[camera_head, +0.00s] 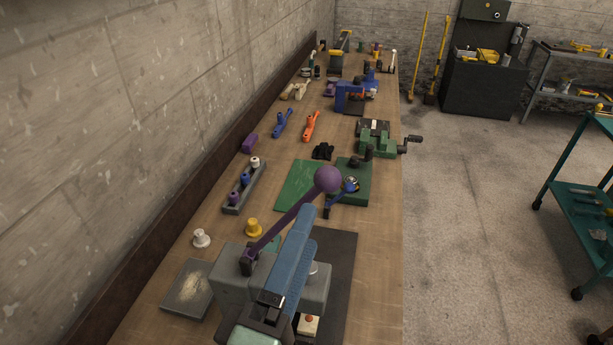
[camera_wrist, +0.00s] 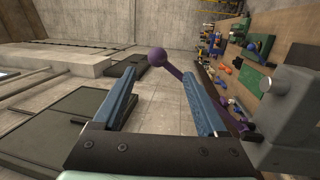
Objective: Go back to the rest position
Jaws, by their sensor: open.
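My gripper (camera_head: 307,214) has blue fingers and is over the near part of the workbench, beside a grey machine (camera_head: 232,284). In the wrist view my gripper (camera_wrist: 158,73) is open, with nothing between its fingers. A purple lever with a ball knob (camera_head: 327,179) rises from the grey machine, slanting up to the right. In the wrist view the knob (camera_wrist: 157,57) shows just beyond the fingertips, and its rod passes behind the right finger. I see no contact, but the exact gap cannot be told. My fingers hide part of the machine.
The long wooden workbench (camera_head: 225,222) runs along the left wall. It bears a grey rack (camera_head: 232,207), a green vise (camera_head: 374,141), a yellow spool (camera_head: 253,227) and several tools. A teal cart (camera_head: 568,195) stands at the right. The floor (camera_head: 470,220) between is clear.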

